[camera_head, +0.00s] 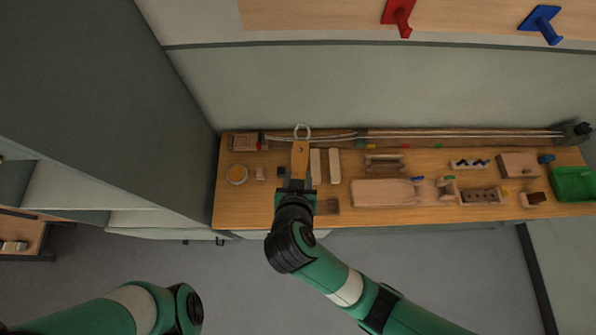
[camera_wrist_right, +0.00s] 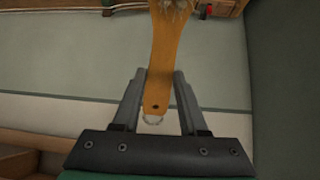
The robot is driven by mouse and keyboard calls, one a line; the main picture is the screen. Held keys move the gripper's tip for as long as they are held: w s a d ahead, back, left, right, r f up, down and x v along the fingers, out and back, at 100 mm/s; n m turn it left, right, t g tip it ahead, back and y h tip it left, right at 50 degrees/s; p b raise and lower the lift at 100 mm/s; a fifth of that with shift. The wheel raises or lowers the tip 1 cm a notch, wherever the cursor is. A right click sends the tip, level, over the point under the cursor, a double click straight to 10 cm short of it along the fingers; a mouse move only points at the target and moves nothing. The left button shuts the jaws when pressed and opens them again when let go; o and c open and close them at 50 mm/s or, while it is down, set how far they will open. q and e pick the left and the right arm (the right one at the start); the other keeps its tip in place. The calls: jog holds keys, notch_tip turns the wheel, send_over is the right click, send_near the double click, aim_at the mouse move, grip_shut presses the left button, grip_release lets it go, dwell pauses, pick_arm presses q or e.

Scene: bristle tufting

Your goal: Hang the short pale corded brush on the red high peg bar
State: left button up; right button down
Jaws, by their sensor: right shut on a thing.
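My right gripper (camera_head: 297,184) is shut on the orange-brown handle of the brush (camera_head: 300,158), above the workbench. In the right wrist view the handle (camera_wrist_right: 164,65) passes between the fingers (camera_wrist_right: 160,75). Pale bristles show at its top, and a small pale cord loop (camera_wrist_right: 153,119) at the holed end. In the head view this loop (camera_head: 302,131) points toward the wall; the bristles are hidden there. The red peg (camera_head: 398,14) is on the wall board, up and right of the brush and apart from it. My left gripper is out of view.
A blue peg (camera_head: 541,22) stands right of the red one. A tall grey cabinet (camera_head: 95,95) stands left. The wall panel (camera_head: 400,85) is bare.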

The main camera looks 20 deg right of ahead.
jog(key=s+d+r+t+h, duration=0.2)
jog(key=d+r+t+h, duration=0.1)
jog(key=d+r, duration=0.4)
jog(key=s+d+r+m+t+h, duration=0.1)
jog(key=s+d+r+t+h, duration=0.2)
jog(key=d+r, duration=0.4)
notch_tip(320, 180, up, 6)
jog(key=shift+s+d+f+m+t+h+p, duration=0.2)
jog(key=shift+f+m+t+h+p, duration=0.1)
jog(key=shift+t+h, duration=0.5)
jog(key=shift+w, duration=0.1)
